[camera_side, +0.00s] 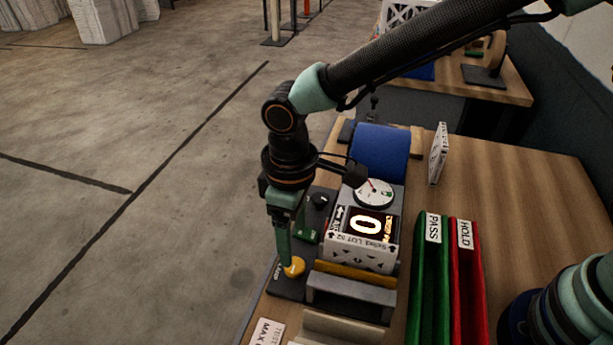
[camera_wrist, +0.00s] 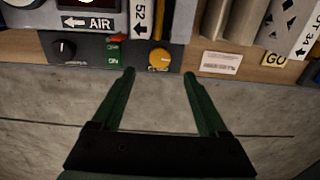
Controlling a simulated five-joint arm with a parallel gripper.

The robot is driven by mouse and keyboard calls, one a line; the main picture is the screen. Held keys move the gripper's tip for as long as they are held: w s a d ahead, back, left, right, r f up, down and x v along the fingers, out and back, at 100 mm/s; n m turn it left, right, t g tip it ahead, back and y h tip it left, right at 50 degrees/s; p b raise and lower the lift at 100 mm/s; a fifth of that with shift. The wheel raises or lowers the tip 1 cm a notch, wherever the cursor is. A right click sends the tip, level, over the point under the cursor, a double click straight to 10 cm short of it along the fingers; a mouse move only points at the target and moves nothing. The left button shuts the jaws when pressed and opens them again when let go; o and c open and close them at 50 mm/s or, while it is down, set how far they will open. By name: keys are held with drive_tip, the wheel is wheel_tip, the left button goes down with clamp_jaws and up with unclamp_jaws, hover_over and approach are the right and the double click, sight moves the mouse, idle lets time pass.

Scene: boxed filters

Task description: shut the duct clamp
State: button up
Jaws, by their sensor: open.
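A yellow knob (camera_side: 294,267) sits on the dark control panel at the front left of the test rig. It also shows in the wrist view (camera_wrist: 159,58), with a small label under it that I cannot read surely. My gripper (camera_side: 284,264) points down at the knob in the side view. In the wrist view my gripper (camera_wrist: 160,73) is open and empty, with one fingertip on each side below the knob. I cannot tell whether they touch it. A white filter box (camera_side: 365,252) stands in the rig, behind a yellow bar (camera_side: 355,276) and a grey bracket (camera_side: 350,298).
A green PASS holder (camera_side: 431,270) and a red HOLD holder (camera_side: 465,270) stand right of the rig. A dial gauge (camera_side: 374,192) and blue drum (camera_side: 381,150) are behind.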

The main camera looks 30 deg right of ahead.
wheel_tip(320, 180, up, 5)
drive_tip(key=d+r+m+t, duration=0.2)
drive_tip(key=d+r, duration=0.3)
drive_tip(key=d, duration=0.6)
drive_tip(key=d+r+m+t, duration=0.2)
drive_tip(key=d+r+m, duration=0.2)
drive_tip(key=d, duration=0.7)
drive_tip(key=shift+s+d+r+y, duration=0.15)
drive_tip(key=shift+d+r+y, duration=0.2)
drive_tip(key=shift+r+y, duration=0.05)
drive_tip(key=shift+d, duration=0.1)
drive_tip(key=s+d+m+t, duration=0.1)
drive_tip(key=s+d+m, duration=0.2)
drive_tip(key=d, duration=0.3)
drive_tip(key=shift+s+d+t+h, duration=0.3)
drive_tip(key=shift+s+d+h, duration=0.05)
drive_tip(key=shift+d+h, duration=0.05)
